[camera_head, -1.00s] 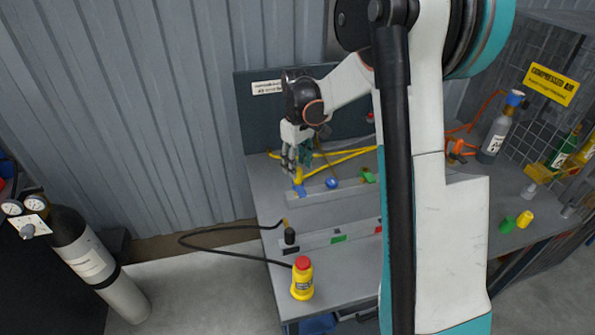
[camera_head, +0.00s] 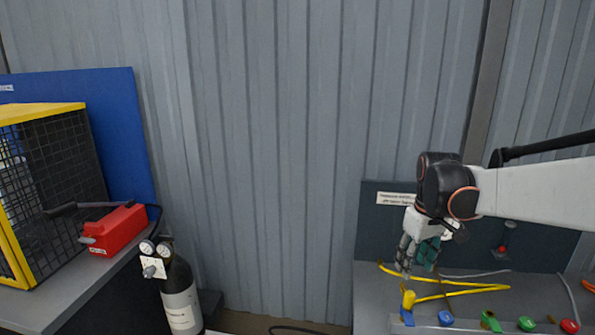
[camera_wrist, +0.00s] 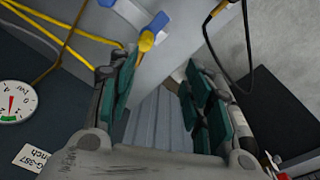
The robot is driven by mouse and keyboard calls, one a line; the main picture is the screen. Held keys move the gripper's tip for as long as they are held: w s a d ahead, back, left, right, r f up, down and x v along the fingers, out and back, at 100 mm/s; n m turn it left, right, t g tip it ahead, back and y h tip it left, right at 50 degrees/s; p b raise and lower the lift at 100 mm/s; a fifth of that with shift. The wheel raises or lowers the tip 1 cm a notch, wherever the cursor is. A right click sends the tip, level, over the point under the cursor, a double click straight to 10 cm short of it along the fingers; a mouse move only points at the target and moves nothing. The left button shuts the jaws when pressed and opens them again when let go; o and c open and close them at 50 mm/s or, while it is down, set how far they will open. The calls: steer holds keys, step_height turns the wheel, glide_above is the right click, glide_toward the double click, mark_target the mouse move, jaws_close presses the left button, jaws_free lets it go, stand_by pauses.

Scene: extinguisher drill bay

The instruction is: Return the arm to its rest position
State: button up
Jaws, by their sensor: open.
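My gripper (camera_head: 421,256) hangs from my arm at the right of the head view, over the back of a grey workbench (camera_head: 375,300). Its fingers point down and are apart, with nothing between them. In the wrist view my gripper (camera_wrist: 160,90) also shows its two teal-padded fingers spread, with only grey ribbed wall and bench edge beyond. A yellow and blue fitting (camera_head: 408,302) stands on the bench below the gripper, apart from it. The same fitting shows near the left finger in the wrist view (camera_wrist: 147,38).
A yellow hose (camera_head: 470,290) lies on the bench, with several coloured knobs in front. A dark panel (camera_head: 385,220) stands behind. At the left are a gas cylinder (camera_head: 180,297), a red box (camera_head: 114,230) and a yellow-framed mesh cage (camera_head: 55,165). A pressure gauge (camera_wrist: 12,101) shows in the wrist view.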

steer(key=s+a+m+t, duration=0.1)
steer(key=s+a+t, duration=0.2)
steer(key=s, duration=0.8)
steer(key=s+a+r+m+t, duration=0.1)
steer(key=s+a+m+t, duration=0.1)
steer(key=s+a, duration=0.5)
steer(key=s+t, duration=0.1)
steer(key=s, duration=0.4)
steer(key=shift+a+r, duration=0.15)
steer(key=shift+a, duration=0.05)
